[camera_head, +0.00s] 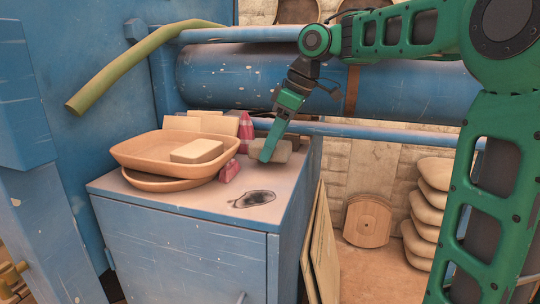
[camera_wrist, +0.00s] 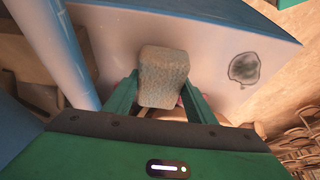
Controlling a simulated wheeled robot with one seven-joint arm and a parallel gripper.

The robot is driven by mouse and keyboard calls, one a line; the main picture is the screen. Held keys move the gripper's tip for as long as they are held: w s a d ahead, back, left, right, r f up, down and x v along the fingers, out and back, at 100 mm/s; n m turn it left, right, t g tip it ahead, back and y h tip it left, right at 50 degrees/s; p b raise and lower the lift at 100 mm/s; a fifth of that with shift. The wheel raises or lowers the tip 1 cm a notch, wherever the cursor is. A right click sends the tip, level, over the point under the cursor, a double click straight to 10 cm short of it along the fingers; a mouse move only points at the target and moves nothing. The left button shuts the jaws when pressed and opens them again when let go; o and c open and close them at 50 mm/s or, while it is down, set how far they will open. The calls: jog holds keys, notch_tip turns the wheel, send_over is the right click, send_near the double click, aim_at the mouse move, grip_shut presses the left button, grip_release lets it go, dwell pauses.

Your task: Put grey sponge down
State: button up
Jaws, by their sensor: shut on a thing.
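The grey sponge (camera_head: 280,150) is a small block at the back right of the blue cabinet's top (camera_head: 215,200). My gripper (camera_head: 268,153) reaches down to it from above and is shut on it. In the wrist view the sponge (camera_wrist: 163,78) sits between the two green fingers (camera_wrist: 160,95), with its far end sticking out past the tips. Whether its underside touches the cabinet top or hangs just above it I cannot tell.
Stacked tan trays (camera_head: 165,155) with a pale block (camera_head: 197,151) inside stand at the left of the top. Red pieces (camera_head: 230,171) lie between trays and sponge. A dark stain (camera_head: 254,198) marks the clear front right. Blue pipes (camera_head: 270,75) run behind.

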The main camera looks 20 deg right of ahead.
jog(key=shift+f, duration=1.2)
jog(key=shift+f, duration=0.2)
